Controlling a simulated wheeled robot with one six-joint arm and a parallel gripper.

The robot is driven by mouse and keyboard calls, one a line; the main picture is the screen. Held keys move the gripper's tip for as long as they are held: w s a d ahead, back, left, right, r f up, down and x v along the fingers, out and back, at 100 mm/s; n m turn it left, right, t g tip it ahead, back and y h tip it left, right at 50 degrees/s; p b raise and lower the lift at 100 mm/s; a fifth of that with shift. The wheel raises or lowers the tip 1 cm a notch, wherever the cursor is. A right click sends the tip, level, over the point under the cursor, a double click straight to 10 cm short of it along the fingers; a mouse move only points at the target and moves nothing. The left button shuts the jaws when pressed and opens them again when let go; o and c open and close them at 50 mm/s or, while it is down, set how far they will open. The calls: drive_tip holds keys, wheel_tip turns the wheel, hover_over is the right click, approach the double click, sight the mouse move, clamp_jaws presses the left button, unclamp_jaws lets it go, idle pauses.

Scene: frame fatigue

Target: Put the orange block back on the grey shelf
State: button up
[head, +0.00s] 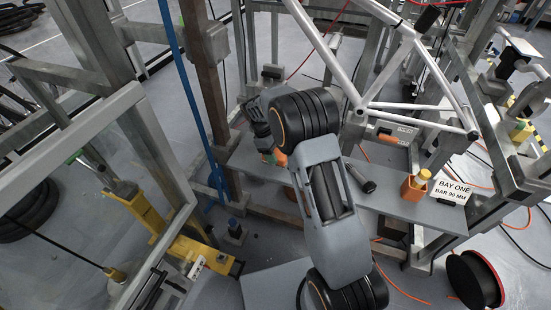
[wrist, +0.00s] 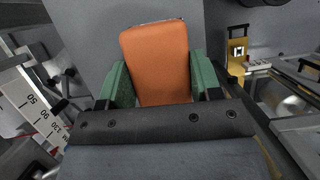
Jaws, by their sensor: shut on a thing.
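The orange block (wrist: 155,60) is held between the two green finger pads of my gripper (wrist: 153,85) in the wrist view. Its broad face fills the gap, and a plain grey surface lies behind it. In the head view a small orange patch of the block (head: 280,157) shows at the left part of the grey shelf (head: 395,206). My arm hides most of my gripper and the middle of the shelf there. I cannot tell whether the block touches the shelf.
A dark cylindrical tool (head: 361,179) lies nearer my arm. Silver frame tubes (head: 410,106) cross above the shelf; a blue strap (head: 185,90) hangs left.

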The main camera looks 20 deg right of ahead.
drive_tip(key=f, duration=0.3)
drive_tip(key=shift+w+f+b, duration=0.15)
drive_tip(key=shift+w+b, duration=0.05)
drive_tip(key=shift+b, duration=0.1)
drive_tip(key=o, duration=0.8)
drive_tip(key=shift+o, duration=0.2)
